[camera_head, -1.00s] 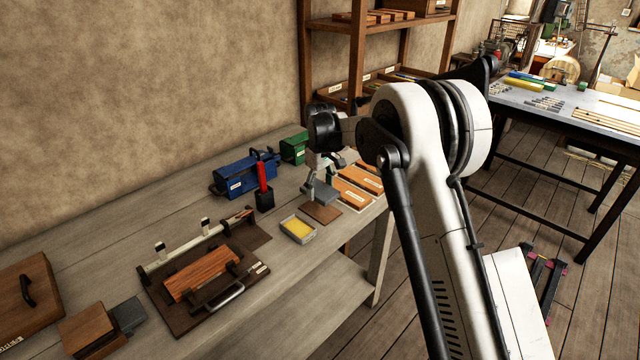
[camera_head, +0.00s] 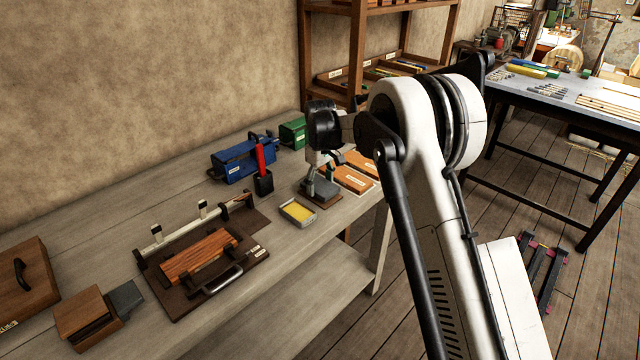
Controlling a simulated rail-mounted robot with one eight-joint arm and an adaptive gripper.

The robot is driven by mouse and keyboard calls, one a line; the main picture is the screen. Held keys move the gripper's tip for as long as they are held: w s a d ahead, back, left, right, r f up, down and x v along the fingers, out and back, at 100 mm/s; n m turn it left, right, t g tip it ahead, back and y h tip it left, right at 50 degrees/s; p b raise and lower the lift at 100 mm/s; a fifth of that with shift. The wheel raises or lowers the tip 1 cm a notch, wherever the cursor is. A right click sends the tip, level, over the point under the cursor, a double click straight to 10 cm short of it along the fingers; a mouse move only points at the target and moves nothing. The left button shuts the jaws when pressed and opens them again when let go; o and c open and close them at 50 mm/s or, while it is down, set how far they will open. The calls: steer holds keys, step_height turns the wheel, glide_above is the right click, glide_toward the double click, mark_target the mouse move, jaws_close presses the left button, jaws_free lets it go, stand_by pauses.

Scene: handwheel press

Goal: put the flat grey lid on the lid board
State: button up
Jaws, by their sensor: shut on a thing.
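The flat grey lid (camera_head: 325,188) is in the head view, right of centre, near the bench's right end. It is over the brown lid board (camera_head: 333,204), whose front and side edges show around it. The lid is low and looks roughly level; I cannot tell whether it touches the board or hovers just above it. My gripper (camera_head: 317,182) points down from above and is shut on the lid. The gripper body and fingers hide part of the lid and the back of the board.
A tin with a yellow pad (camera_head: 297,212) and a black holder with a red-handled tool (camera_head: 263,181) stand close on the left. Orange-brown labelled boards (camera_head: 347,179) lie just behind to the right. A blue box (camera_head: 240,164) and a green box (camera_head: 293,132) stand farther back.

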steer(key=shift+f+b, duration=0.6)
steer(key=shift+f, duration=0.1)
stand_by(0.4)
steer(key=o, duration=1.7)
steer(key=shift+c, duration=0.2)
steer(key=shift+r, duration=0.1)
steer(key=shift+r+p, duration=1.1)
steer(key=shift+r, duration=2.3)
